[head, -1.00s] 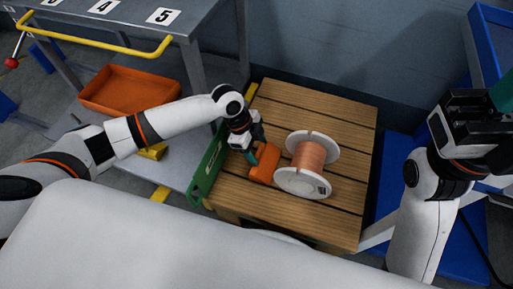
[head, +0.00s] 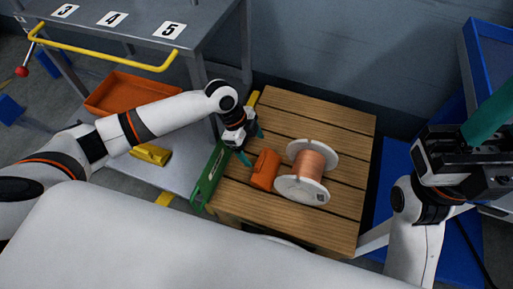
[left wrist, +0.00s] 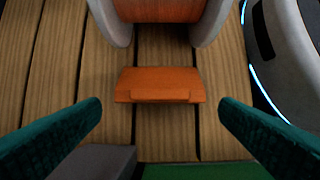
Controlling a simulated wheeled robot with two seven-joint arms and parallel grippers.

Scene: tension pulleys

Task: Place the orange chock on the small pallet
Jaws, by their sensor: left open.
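The orange chock (head: 264,170) lies on the slatted wooden pallet (head: 330,115), just left of the cable spool (head: 312,160). In the left wrist view the chock (left wrist: 160,84) sits close to the spool's white flanges; I cannot tell whether they touch. My left gripper (head: 252,146) is open and empty, just up and left of the chock. In the left wrist view its teal fingers stand wide on either side, with the chock ahead between them, apart from both. My right gripper (head: 478,138) is raised at the right, away from the pallet; its opening is unclear.
A green level-like bar (head: 209,178) stands along the pallet's left edge. A yellow block (head: 150,154) and an orange tray (head: 125,92) are on the grey cart (head: 185,185) at left. Blue shelving (head: 490,50) stands at right. The pallet's far slats are clear.

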